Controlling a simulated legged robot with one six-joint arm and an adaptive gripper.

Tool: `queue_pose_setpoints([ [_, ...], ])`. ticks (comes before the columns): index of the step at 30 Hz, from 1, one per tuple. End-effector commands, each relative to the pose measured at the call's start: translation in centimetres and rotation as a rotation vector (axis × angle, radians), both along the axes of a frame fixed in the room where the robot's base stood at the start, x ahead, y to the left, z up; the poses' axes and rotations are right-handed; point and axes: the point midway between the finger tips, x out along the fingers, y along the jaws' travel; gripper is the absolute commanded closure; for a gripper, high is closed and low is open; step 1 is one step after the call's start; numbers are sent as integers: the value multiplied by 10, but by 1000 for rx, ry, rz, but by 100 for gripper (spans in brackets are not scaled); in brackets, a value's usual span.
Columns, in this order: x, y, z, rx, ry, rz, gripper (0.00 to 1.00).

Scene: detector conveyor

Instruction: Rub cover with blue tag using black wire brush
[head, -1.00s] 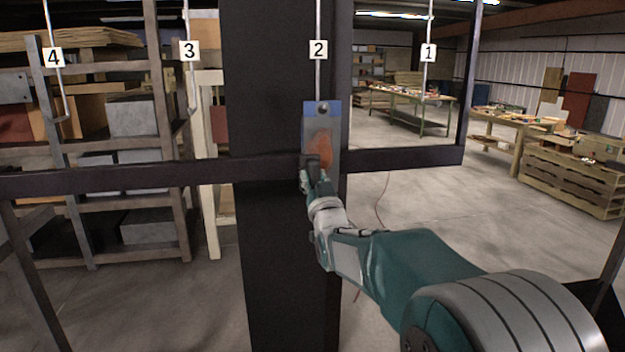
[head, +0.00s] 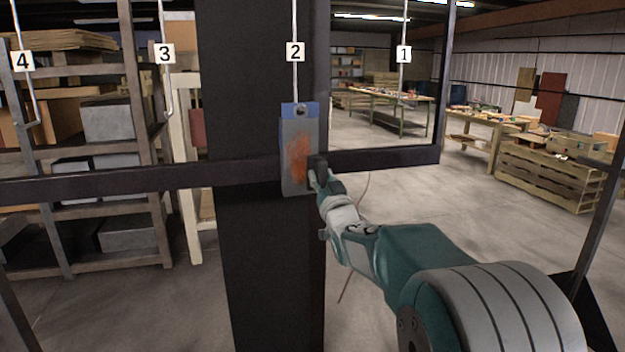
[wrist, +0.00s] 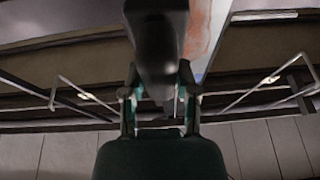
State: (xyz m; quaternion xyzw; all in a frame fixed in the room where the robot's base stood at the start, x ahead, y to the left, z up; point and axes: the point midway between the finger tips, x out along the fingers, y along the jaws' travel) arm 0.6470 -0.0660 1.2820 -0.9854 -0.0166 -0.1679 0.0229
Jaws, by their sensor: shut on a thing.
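The grey metal cover (head: 290,178) hangs on the rod marked 2, in front of a dark pillar. It has a blue tag (head: 288,109) along its top and an orange-brown rusty patch (head: 298,152) on its face. My gripper (head: 319,181) is at the cover's lower right edge, shut on the black wire brush (head: 318,164). In the wrist view the brush (wrist: 155,45) is a dark block between the fingers, with part of the cover (wrist: 204,30) just right of it. I cannot tell whether the bristles touch the cover.
Empty hooks hang at labels 1 (head: 404,54), 3 (head: 164,53) and 4 (head: 22,61). A dark crossbar (head: 120,182) runs behind the cover. Shelves with boxes stand left; worktables (head: 385,98) and a wooden crate (head: 545,178) stand right. Open floor lies between.

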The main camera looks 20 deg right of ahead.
Motion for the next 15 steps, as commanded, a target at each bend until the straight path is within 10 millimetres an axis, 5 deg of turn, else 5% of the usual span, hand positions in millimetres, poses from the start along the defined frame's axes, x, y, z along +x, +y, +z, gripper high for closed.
queue_pose_setpoints([
  [15, 1, -10, 16, 0, 0, -2, 98],
])
